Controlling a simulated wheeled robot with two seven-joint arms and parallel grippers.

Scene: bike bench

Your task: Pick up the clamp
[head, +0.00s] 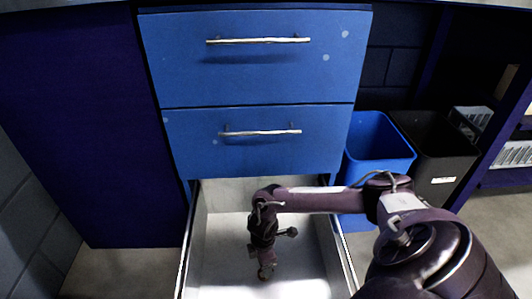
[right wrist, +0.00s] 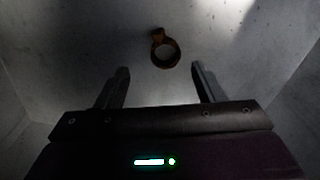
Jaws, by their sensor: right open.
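The clamp (right wrist: 158,38) is a small brown ring with a short tab. It lies on the drawer floor, just beyond my right gripper's fingertips in the right wrist view and near the middle between them. My right gripper (right wrist: 160,68) is open, with nothing between its fingers. In the head view my right arm comes in from the right and my right gripper (head: 266,246) points down inside the open drawer (head: 218,260). A small brownish shape shows at its lower end there; I cannot tell if it is the clamp. My left gripper is not in view.
Two closed blue drawers (head: 255,60) with metal handles are above the open one. A blue bin (head: 378,135) and a dark bin (head: 440,150) stand to the right. The drawer walls surround my gripper; the visible floor around the clamp is clear.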

